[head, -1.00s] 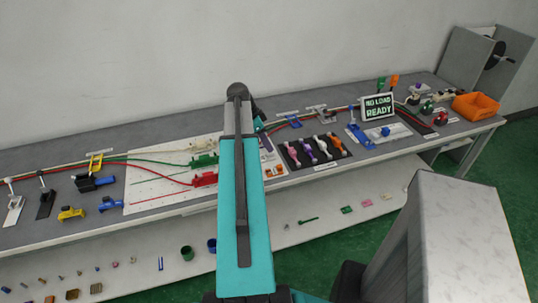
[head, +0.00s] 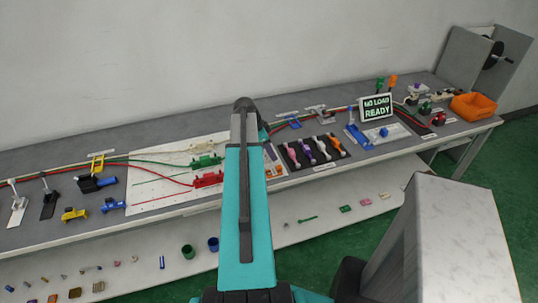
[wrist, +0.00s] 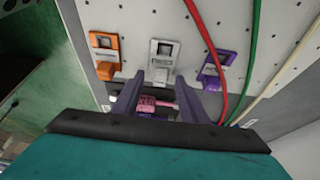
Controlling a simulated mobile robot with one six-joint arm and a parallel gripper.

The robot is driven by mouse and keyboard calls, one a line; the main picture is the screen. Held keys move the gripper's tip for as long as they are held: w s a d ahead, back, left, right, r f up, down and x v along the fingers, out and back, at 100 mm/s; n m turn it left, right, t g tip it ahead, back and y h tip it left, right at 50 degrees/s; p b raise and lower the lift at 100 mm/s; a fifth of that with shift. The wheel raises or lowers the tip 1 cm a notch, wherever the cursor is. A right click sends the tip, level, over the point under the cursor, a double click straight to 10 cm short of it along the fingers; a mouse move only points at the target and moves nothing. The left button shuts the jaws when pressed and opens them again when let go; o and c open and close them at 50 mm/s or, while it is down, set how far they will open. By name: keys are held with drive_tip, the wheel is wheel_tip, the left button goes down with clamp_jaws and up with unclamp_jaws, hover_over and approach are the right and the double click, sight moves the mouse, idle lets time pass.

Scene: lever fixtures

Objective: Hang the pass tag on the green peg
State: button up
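My gripper (wrist: 160,78) shows in the wrist view with its two fingers apart and nothing clearly held between the tips. A pink part (wrist: 155,104) shows between the fingers, seemingly below them; I cannot tell whether they touch it. In the head view my arm hides the gripper. I cannot make out a pass tag in either view. A small green upright thing (head: 381,83) stands behind the sign at the back right and may be the green peg; it is too small to be sure.
Orange (wrist: 105,47), grey (wrist: 163,52) and purple (wrist: 216,66) fixtures sit on a white board near my gripper. A black panel (head: 328,159) holds several coloured levers. A "NO LOAD READY" sign (head: 377,107) and an orange bin (head: 474,106) stand at the right.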

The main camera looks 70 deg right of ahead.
idle(0.5)
clamp_jaws()
drive_tip(key=shift+r, duration=0.1)
drive_tip(key=shift+r+b, duration=0.85)
drive_tip(key=shift+r, duration=0.75)
drive_tip(key=s+a+b, duration=0.1)
drive_tip(key=a, duration=0.3)
drive_tip(key=s+a+b, duration=0.1)
drive_tip(key=a, duration=0.3)
drive_tip(key=s+a+r+b, duration=0.1)
drive_tip(key=a, duration=0.4)
drive_tip(key=shift+s+r, duration=0.1)
drive_tip(key=shift+s, duration=0.25)
drive_tip(key=shift+a+b, duration=0.35)
drive_tip(key=shift+b, duration=0.3)
drive_tip(key=shift+s+a+b, duration=0.2)
drive_tip(key=shift+a+b, duration=0.25)
drive_tip(key=shift+a+r, duration=0.1)
drive_tip(key=shift+r, duration=0.1)
drive_tip(key=shift+r, duration=0.1)
